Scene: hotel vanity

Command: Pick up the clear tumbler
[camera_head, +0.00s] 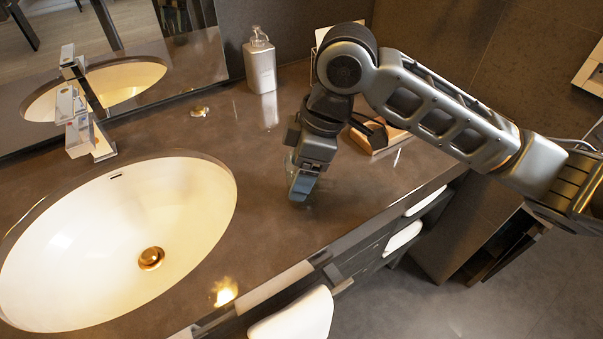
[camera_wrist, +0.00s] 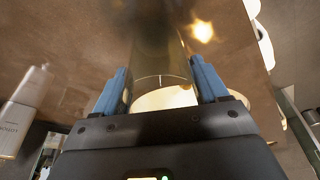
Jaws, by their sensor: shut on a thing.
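The clear tumbler (camera_wrist: 160,60) shows in the wrist view between the two blue fingers of my gripper (camera_wrist: 160,85). It is see-through, and the counter and part of the sink show through it. In the head view my gripper (camera_head: 302,188) points down at the counter right of the sink, shut on the tumbler. There the tumbler is mostly hidden by the fingers, with only a faint edge showing. I cannot tell whether its base touches the counter.
The white oval sink (camera_head: 190,215) with a tap (camera_head: 85,125) lies to the left. A soap bottle (camera_head: 260,65) stands behind, by the mirror. A wooden tray (camera_head: 378,138) sits right of my gripper. White towels (camera_head: 300,315) hang below the front edge. The counter between sink and gripper is clear.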

